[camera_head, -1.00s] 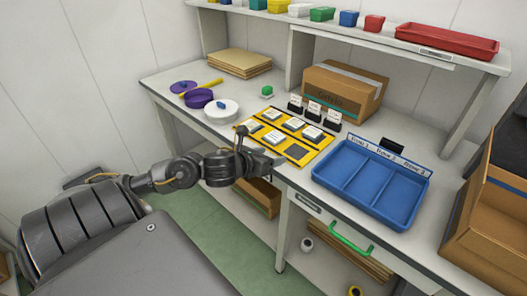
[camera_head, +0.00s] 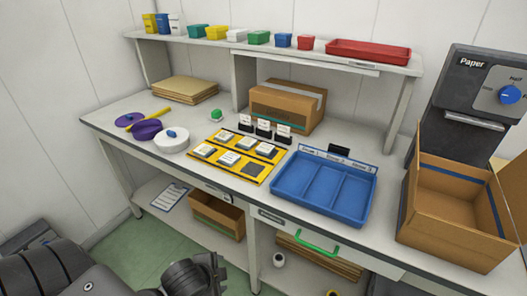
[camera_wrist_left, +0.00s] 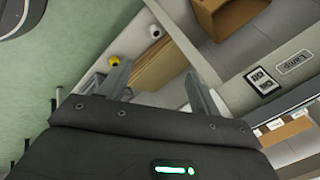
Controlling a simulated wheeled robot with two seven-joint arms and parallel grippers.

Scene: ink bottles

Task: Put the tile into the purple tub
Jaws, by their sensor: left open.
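An empty-looking dark square (camera_head: 254,171) is at the board's right end. My left gripper (camera_wrist_left: 160,88) is open, with its fingers apart and nothing held between them. In the head view my left arm is low, below the bench front, away from tub and tiles.
A purple disc (camera_head: 130,119) and white round container (camera_head: 171,141) flank the tub. A blue divided tray (camera_head: 323,218) is right of the board, with an open carton (camera_head: 455,210) beyond. Black label holders and a cardboard box (camera_head: 287,108) stand behind the board.

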